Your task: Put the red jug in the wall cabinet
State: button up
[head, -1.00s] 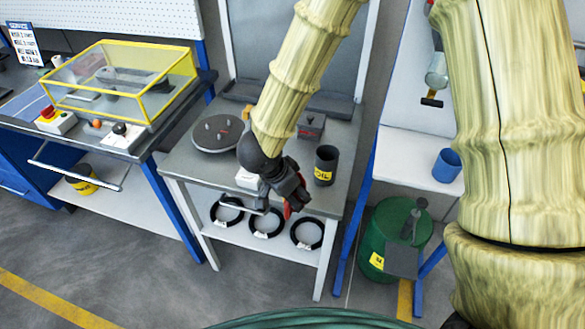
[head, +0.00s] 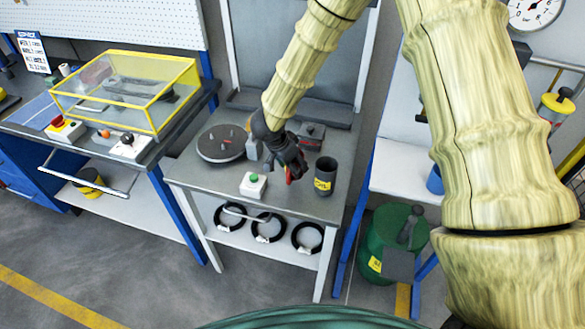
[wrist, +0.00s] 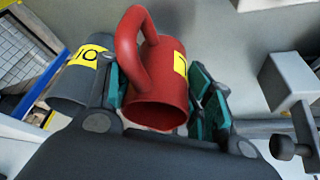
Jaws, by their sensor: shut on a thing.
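The red jug (wrist: 158,92) has a thick loop handle and a yellow label. In the wrist view it sits between the teal finger pads of my gripper (wrist: 163,90), which is shut on it. In the head view my gripper (head: 287,160) is over the middle bench, and only a sliver of the red jug (head: 289,175) shows; the fingers hide the rest. I cannot tell for sure whether the jug is clear of the bench top. I cannot make out the wall cabinet in either view.
A dark can (head: 326,176) with a yellow label stands just right of my gripper. The bench (head: 215,181) also holds a round turntable (head: 221,143) and a green-button box (head: 253,185). A yellow-framed clear case (head: 125,90) stands left; a green drum (head: 392,245) stands right.

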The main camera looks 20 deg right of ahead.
jog(key=shift+d+f+p, duration=0.1)
jog(key=shift+f+p, duration=0.65)
jog(key=shift+f, duration=0.95)
jog(key=shift+f, duration=0.15)
jog(key=o, duration=1.2)
